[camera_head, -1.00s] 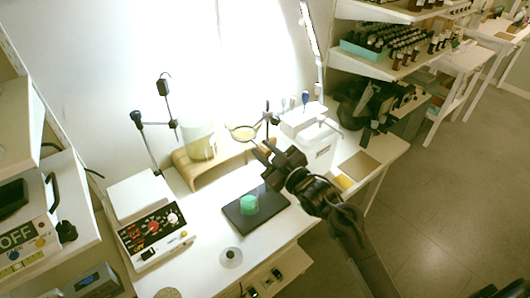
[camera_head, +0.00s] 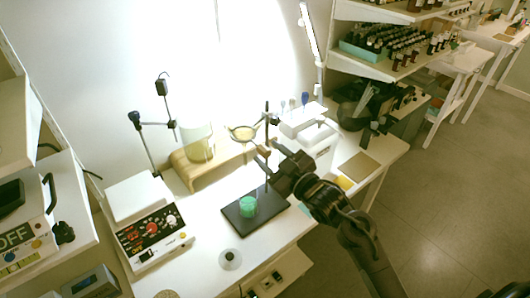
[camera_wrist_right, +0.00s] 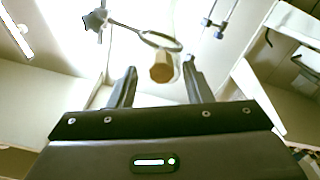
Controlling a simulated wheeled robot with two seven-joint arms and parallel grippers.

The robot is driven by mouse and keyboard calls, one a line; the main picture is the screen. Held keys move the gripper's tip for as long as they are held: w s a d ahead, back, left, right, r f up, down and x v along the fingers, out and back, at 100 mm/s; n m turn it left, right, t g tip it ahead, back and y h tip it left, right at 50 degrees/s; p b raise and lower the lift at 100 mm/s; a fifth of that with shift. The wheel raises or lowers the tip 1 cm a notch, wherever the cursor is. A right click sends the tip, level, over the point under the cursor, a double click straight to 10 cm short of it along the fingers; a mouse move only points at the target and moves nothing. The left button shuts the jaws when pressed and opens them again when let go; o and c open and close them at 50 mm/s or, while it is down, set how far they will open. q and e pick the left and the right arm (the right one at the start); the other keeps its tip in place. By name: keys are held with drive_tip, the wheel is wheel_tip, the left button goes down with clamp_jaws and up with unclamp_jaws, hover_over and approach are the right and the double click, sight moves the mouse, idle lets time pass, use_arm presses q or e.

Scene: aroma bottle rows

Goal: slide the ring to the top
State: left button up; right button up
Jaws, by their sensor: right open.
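The ring (camera_head: 243,133) is a thin dark hoop on a stand's upright rod (camera_head: 267,122), which rises from a dark base plate (camera_head: 236,222). A green-filled beaker (camera_head: 248,206) stands on the plate. My right gripper (camera_head: 262,152) is just below and right of the ring, near the rod. In the right wrist view the gripper (camera_wrist_right: 158,70) is open. A tan faceted knob (camera_wrist_right: 161,70) shows between its fingers, with no clear contact. The hoop (camera_wrist_right: 160,40) is just beyond it, with an arm to a dark clamp (camera_wrist_right: 95,19). My left gripper is not in view.
A wooden bench riser (camera_head: 190,177) with a glass beaker (camera_head: 197,143) stands behind left. A white box (camera_head: 318,140) stands close behind my right gripper. The front of the table is partly clear.

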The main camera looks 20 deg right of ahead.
drive_tip(key=b+v, duration=0.1)
drive_tip(key=v, duration=0.4)
idle(0.3)
drive_tip(key=s+d+f+m+g+h+b, duration=0.1)
drive_tip(key=s+f+m+g+h, duration=0.15)
drive_tip(key=f, duration=1.65)
drive_tip(key=s+d+f+m+g+h+b, duration=0.15)
drive_tip(key=s+f+g, duration=0.25)
drive_tip(key=f, duration=1.5)
drive_tip(key=s+f+m+g+h, duration=0.15)
drive_tip(key=s+f+g, duration=0.45)
drive_tip(key=s+f, duration=1.2)
drive_tip(key=s+f+g, duration=0.1)
drive_tip(key=s+f, duration=0.3)
drive_tip(key=s, duration=0.4)
drive_tip(key=s+f+g+b, duration=0.1)
drive_tip(key=s+f+g, duration=0.1)
drive_tip(key=s+f, duration=0.3)
drive_tip(key=s, duration=0.4)
drive_tip(key=shift+s+h, duration=0.3)
drive_tip(key=shift+h, duration=0.05)
drive_tip(key=shift+m+g, duration=0.25)
